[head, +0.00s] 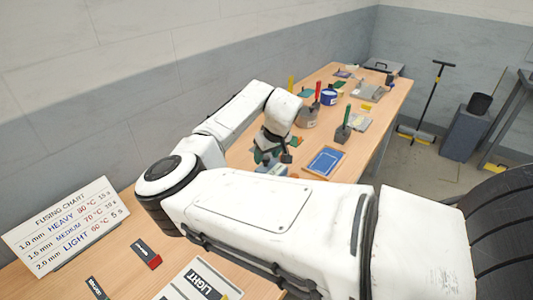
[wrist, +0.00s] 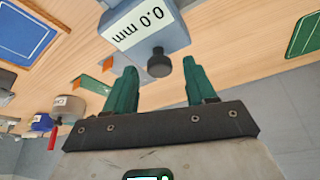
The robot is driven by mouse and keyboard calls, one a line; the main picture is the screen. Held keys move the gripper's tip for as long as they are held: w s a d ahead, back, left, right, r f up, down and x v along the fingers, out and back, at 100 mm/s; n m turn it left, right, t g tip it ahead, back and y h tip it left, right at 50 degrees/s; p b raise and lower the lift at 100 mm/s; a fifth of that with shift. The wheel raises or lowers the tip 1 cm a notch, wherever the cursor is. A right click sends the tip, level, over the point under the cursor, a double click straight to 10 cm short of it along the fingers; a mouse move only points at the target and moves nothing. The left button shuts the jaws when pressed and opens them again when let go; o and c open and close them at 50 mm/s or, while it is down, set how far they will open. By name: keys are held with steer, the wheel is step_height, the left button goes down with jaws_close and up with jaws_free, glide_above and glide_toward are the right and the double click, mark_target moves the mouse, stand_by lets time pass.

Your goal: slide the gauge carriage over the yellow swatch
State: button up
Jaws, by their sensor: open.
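My gripper (wrist: 161,72) is open, its two green fingers spread apart in the wrist view. A black round knob (wrist: 159,64) shows between the fingertips, with a gap on each side. The knob is on a blue-grey block reading "0.0 mm" (wrist: 145,25), which looks like the gauge carriage; its upper part is cut off by the frame. In the head view my gripper (head: 272,152) is low over the bench, partly hidden by my arm, with a blue-grey piece (head: 275,169) just below it. I cannot make out a yellow swatch under or beside the carriage.
The wrist view shows orange pieces (wrist: 107,64), a green piece (wrist: 95,84) and a green sheet (wrist: 304,36). A fusing chart (head: 65,226) stands at left.

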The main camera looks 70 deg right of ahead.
steer(key=shift+w+f, duration=0.1)
steer(key=shift+f, duration=0.15)
steer(key=shift+c, duration=0.4)
jaws_close()
